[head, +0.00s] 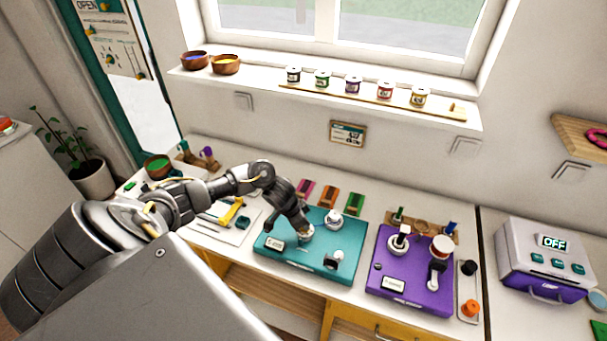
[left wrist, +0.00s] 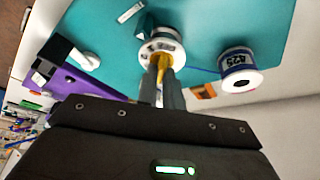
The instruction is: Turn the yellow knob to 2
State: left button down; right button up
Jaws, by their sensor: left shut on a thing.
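The yellow knob (left wrist: 164,68) sits on a white round dial (left wrist: 160,48) with dark marks around its rim, on the teal board (left wrist: 205,20). In the left wrist view the two fingers of my left gripper (left wrist: 166,82) are closed on the knob from both sides. I cannot read which number it points to. In the head view my left gripper (head: 304,224) reaches down onto the teal board (head: 312,266) and hides the knob. My right gripper is not in view.
On the teal board a labelled white spool (left wrist: 238,72) stands close to the dial, and a black-and-white part (head: 335,259) sits nearby. The purple board (head: 415,296) is to the right, with a red-and-white spool (head: 442,246). Coloured pieces (head: 330,196) lie behind the teal board.

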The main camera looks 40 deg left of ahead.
pick_arm(q)
jog(key=m+h+b, duration=0.1)
jog(key=m, duration=0.2)
jog(key=shift+w+a+m+g, duration=0.1)
jog(key=shift+a+m+g, duration=0.05)
jog(key=shift+m+g, duration=0.2)
jog(key=m+g+b, duration=0.1)
jog(key=m, duration=0.1)
jog(key=m+h+b, duration=0.1)
jog(key=m+b, duration=0.1)
jog(key=shift+w+m+g, duration=0.1)
jog(key=shift+m+g, duration=0.25)
jog(key=c, duration=1.5)
grip_release()
jog(key=shift+c, duration=0.2)
jog(key=shift+r, duration=0.1)
